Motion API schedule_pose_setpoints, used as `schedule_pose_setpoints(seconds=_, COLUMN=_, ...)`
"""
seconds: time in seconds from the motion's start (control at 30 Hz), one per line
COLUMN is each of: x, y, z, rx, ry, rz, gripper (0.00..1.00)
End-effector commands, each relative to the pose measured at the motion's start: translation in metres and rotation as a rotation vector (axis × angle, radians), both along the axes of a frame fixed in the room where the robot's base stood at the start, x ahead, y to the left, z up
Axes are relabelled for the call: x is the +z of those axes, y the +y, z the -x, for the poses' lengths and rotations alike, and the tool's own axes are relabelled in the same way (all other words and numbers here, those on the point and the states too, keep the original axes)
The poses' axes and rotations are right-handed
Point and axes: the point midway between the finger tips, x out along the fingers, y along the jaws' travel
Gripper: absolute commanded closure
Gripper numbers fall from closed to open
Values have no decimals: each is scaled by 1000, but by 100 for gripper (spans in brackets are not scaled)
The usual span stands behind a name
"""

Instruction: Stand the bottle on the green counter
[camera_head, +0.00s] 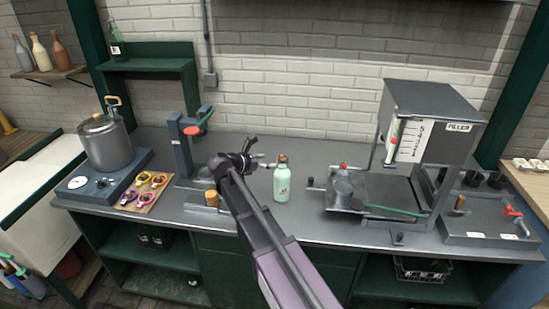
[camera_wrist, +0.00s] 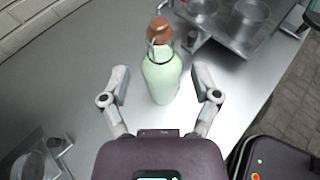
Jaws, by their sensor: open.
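A pale green bottle (camera_head: 282,182) with a brown cap stands upright on the grey top of the green-fronted counter (camera_head: 300,211). In the wrist view the bottle (camera_wrist: 161,80) is between my two spread fingers, with a gap on each side. My gripper (camera_head: 257,152) is open and empty, just left of the bottle in the head view. The wrist view shows my gripper (camera_wrist: 163,84) with neither finger visibly touching the bottle. The bottle's base is in view in the head view.
A filler machine (camera_head: 430,110) with a metal tray stands right of the bottle. A press stand (camera_head: 183,150), a pot (camera_head: 104,142) on a burner and a board of coloured rings (camera_head: 146,190) are to the left. Bare counter lies behind the bottle.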

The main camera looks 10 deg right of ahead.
Motion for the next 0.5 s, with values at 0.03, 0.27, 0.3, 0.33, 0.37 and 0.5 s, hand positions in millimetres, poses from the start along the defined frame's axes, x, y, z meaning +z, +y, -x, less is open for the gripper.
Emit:
schedule_pose_setpoints(seconds=0.03, x=6, y=8, z=4, rx=1, ry=1, rz=0, gripper=21)
schedule_pose_setpoints(seconds=0.27, x=14, y=31, z=16, rx=1, ry=1, rz=0, gripper=21)
schedule_pose_setpoints(seconds=0.3, x=14, y=33, z=17, rx=1, ry=1, rz=0, gripper=21)
schedule_pose_setpoints(seconds=0.33, x=15, y=34, z=18, rx=1, ry=1, rz=0, gripper=21)
schedule_pose_setpoints(seconds=0.37, x=15, y=35, z=19, rx=0, ry=1, rz=0, gripper=21)
schedule_pose_setpoints(seconds=0.5, x=16, y=38, z=20, rx=0, ry=0, rz=0, gripper=21)
